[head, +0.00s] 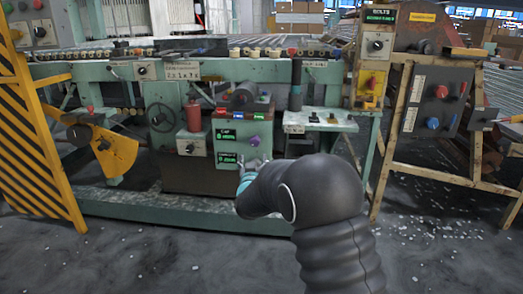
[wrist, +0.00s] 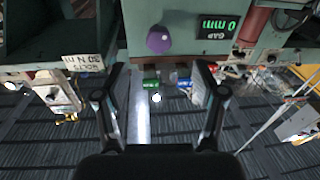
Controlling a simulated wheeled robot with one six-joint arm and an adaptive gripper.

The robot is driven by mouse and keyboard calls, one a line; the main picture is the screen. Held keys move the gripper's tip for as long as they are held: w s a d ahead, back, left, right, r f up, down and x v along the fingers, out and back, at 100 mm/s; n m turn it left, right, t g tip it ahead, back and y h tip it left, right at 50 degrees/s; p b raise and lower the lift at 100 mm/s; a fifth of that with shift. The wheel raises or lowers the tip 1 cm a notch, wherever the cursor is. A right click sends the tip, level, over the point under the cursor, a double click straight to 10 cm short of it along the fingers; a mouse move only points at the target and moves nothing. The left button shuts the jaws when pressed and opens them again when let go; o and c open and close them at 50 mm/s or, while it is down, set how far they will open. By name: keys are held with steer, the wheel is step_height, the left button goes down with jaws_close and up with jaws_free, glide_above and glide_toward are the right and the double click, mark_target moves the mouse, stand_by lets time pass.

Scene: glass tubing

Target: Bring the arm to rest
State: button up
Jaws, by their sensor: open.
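My arm shows in the head view, a dark ribbed sleeve rising from the bottom right and bending left toward the green machine (head: 140,195). My gripper (head: 253,163) is small there, in front of the machine's control panel, and partly hidden by my own arm. In the wrist view my gripper (wrist: 156,85) is open, its two fingers wide apart with nothing between them. The wrist picture is upside down. A purple knob (wrist: 160,39) and a green "GAP 0 mm" display (wrist: 216,27) lie just beyond the fingertips; I cannot tell whether anything touches.
The panel's purple knob (head: 254,141) stands close to my gripper. A red mushroom button (head: 193,117) and a handwheel (head: 161,117) are to its left. A wooden stand with a knob panel (head: 437,95) is at the right, a yellow striped guard (head: 36,140) at the left. Floor in front is open.

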step_height(320, 180, down, 10)
steer(key=s+a+n+g+y, duration=0.1)
steer(key=s+a+g+y, duration=0.15)
steer(key=g, duration=0.25)
steer(key=s+d+f+g, duration=0.2)
steer(key=s+f+g, duration=0.25)
steer(key=s, duration=0.55)
steer(key=s+d+r+m+g+h+p, duration=0.1)
steer(key=s+d+r, duration=0.5)
steer(key=s, duration=0.6)
steer(key=s+d+r+g+h+p, duration=0.1)
steer(key=s+d+r+p, duration=0.1)
steer(key=s+d+r, duration=0.5)
steer(key=s+d+r+m+g+h+p, duration=0.1)
steer(key=s+d+r, duration=0.6)
steer(key=s+d, duration=0.6)
steer(key=s, duration=0.5)
steer(key=shift+r+m+h+p, duration=0.25)
steer(key=shift+m+h+p, duration=0.05)
steer(key=shift+h+p, duration=0.05)
